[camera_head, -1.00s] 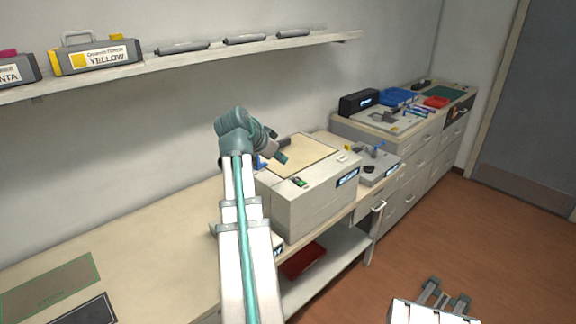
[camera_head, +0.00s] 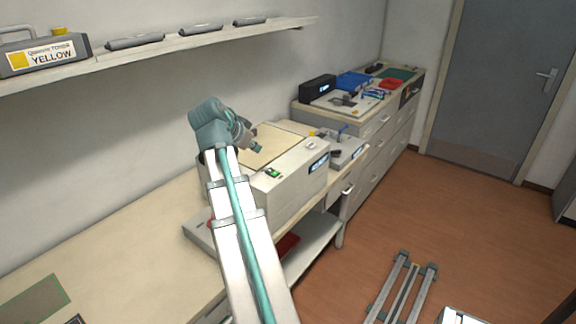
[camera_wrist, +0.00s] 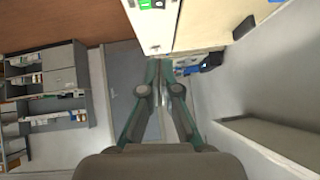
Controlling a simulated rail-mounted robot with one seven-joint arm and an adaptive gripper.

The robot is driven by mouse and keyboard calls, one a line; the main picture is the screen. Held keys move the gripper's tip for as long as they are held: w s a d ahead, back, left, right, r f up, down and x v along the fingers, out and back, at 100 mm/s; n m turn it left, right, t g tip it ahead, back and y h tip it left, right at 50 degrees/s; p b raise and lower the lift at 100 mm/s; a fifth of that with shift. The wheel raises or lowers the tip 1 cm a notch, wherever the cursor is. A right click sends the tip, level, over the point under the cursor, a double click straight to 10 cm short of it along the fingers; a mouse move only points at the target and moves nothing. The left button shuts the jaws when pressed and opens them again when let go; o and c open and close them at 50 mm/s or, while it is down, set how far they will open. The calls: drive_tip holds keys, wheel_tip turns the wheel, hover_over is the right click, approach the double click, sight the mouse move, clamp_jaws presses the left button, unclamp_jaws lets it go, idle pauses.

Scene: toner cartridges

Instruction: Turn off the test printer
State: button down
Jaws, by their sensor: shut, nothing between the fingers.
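The test printer is most likely the boxy pale grey machine (camera_head: 292,190) on the bench, with a beige top panel (camera_head: 275,145). A small control with green and dark parts (camera_head: 273,173) sits on its top front edge. In the wrist view the printer (camera_wrist: 158,30) is at the top, with the green control (camera_wrist: 152,4) at the picture's edge. My gripper (camera_head: 257,148) is shut and empty, above the printer's top at its left side. In the wrist view my gripper (camera_wrist: 160,62) has its fingertips together, below the printer in the picture.
A shelf (camera_head: 190,42) with a yellow toner cartridge (camera_head: 38,57) and several dark rollers runs along the wall above. A smaller grey device (camera_head: 345,148) stands right of the printer. A counter with a black box (camera_head: 317,88) and blue bins (camera_head: 354,80) lies beyond.

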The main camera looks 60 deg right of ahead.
idle(0.4)
drive_tip(key=p, duration=0.3)
hover_over(268, 173)
drive_tip(key=f, duration=0.6)
drive_tip(key=shift+s+f, duration=0.25)
drive_tip(key=shift+f, duration=0.15)
wheel_tip(268, 173, down, 2)
drive_tip(key=shift+w+p, duration=0.1)
drive_tip(key=shift+p, duration=0.35)
drive_tip(key=shift+w+f+p, duration=0.2)
drive_tip(key=shift+f+p, duration=0.1)
drive_tip(key=shift+f, duration=0.8)
drive_tip(key=shift+d, duration=0.1)
